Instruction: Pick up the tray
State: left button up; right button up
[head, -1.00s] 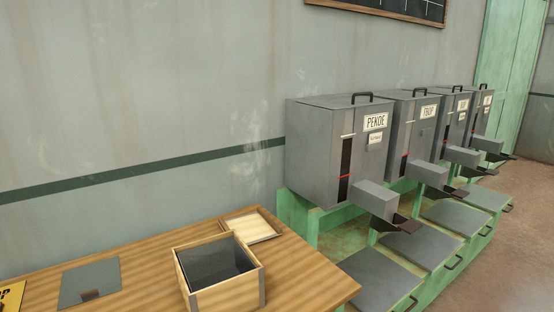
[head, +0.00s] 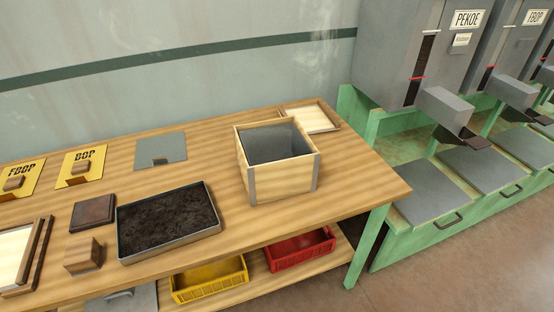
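A shallow grey metal tray (head: 196,238) lies flat on the wooden table in the head view, left of the middle. It holds a dark, loose, grainy material that looks like tea. Its long near side runs close to the table's front edge. Neither of my grippers shows in the view, so nothing is seen touching the tray.
A wooden box with a dark lining (head: 283,178) stands right of the tray. A dark wooden block (head: 93,212) and a lighter block (head: 82,256) sit left of it. Yellow (head: 209,281) and red crates (head: 300,251) stand on the shelf below. Grey machines line the right.

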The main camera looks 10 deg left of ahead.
aim_at(156, 224)
jog(key=j+u, duration=0.1)
jog(key=u, duration=0.3)
jog(key=j+u, duration=0.15)
jog(key=u, duration=0.2)
jog(key=j+u, duration=0.1)
jog(key=u, duration=0.3)
